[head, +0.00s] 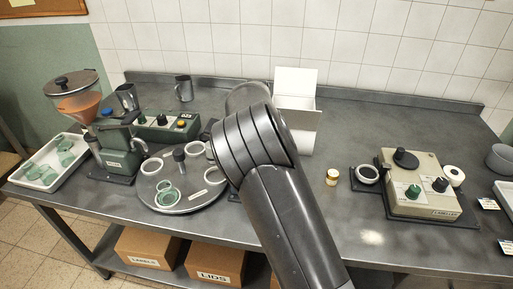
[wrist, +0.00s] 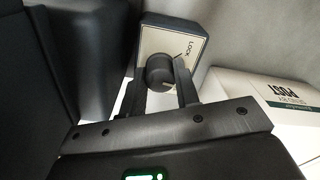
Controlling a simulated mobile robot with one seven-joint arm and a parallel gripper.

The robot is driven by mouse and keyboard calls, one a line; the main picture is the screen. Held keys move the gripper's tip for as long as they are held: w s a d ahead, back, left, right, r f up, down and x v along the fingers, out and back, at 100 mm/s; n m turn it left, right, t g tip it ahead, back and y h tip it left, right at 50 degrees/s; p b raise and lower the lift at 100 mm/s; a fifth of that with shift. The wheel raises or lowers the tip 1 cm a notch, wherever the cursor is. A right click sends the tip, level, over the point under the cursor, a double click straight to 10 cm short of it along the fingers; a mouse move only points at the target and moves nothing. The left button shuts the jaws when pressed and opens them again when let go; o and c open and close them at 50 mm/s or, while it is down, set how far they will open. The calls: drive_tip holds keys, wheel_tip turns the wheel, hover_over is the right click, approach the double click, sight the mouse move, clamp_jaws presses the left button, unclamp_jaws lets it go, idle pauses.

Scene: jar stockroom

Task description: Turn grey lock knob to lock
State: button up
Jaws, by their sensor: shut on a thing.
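In the wrist view the grey lock knob (wrist: 159,71) sits on the pale face of a dark box (wrist: 200,38). The word LOCK and a short dark line are printed on that face, to the upper right of the knob. A small pale mark shows low on the knob's right side. My gripper (wrist: 160,80) has one finger on each side of the knob and is shut on it. In the head view my arm hides the knob and the gripper.
A white box labelled POST (wrist: 268,95) is close at the right in the wrist view. In the head view, a round turntable (head: 185,203) with rings stands left of my arm. A labelling machine (head: 415,185) and a small gold-rimmed jar (head: 332,177) are at right.

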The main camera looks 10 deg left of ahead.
drive_tip(key=shift+n, duration=2.2)
drive_tip(key=o, duration=1)
drive_tip(key=shift+c, duration=0.2)
wheel_tip(320, 180, up, 11)
drive_tip(key=shift+f, duration=0.1)
drive_tip(key=shift+c, duration=0.3)
